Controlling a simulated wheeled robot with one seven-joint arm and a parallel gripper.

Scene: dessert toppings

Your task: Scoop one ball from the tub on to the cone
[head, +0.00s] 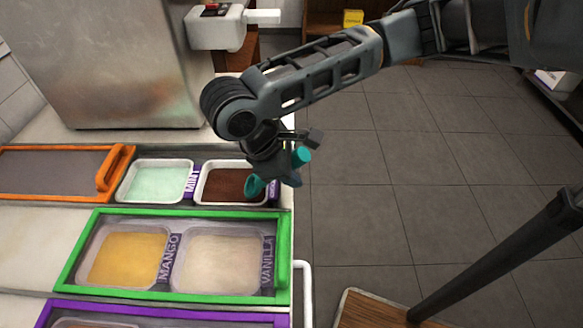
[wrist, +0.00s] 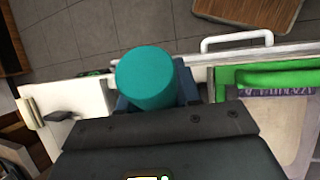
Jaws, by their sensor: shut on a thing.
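My gripper (head: 276,170) is shut on the teal scoop (head: 254,186) above the right end of the counter. The scoop's bowl end is over the tub of dark brown ice cream (head: 226,186); I cannot tell if it touches the ice cream. In the wrist view the round teal handle end (wrist: 148,78) of the scoop shows, and its bowl is hidden. A mint tub (head: 158,182) stands to the left of the brown one. Mango (head: 128,257) and vanilla (head: 220,262) tubs lie under a green-framed clear lid (head: 180,298). No cone can be made out.
An orange-framed lid (head: 60,173) lies at the left of the mint tub. A purple-framed lid (head: 170,313) is at the front. A metal machine (head: 120,60) stands behind the tubs. A wooden surface (head: 375,312) and open tiled floor lie right of the counter.

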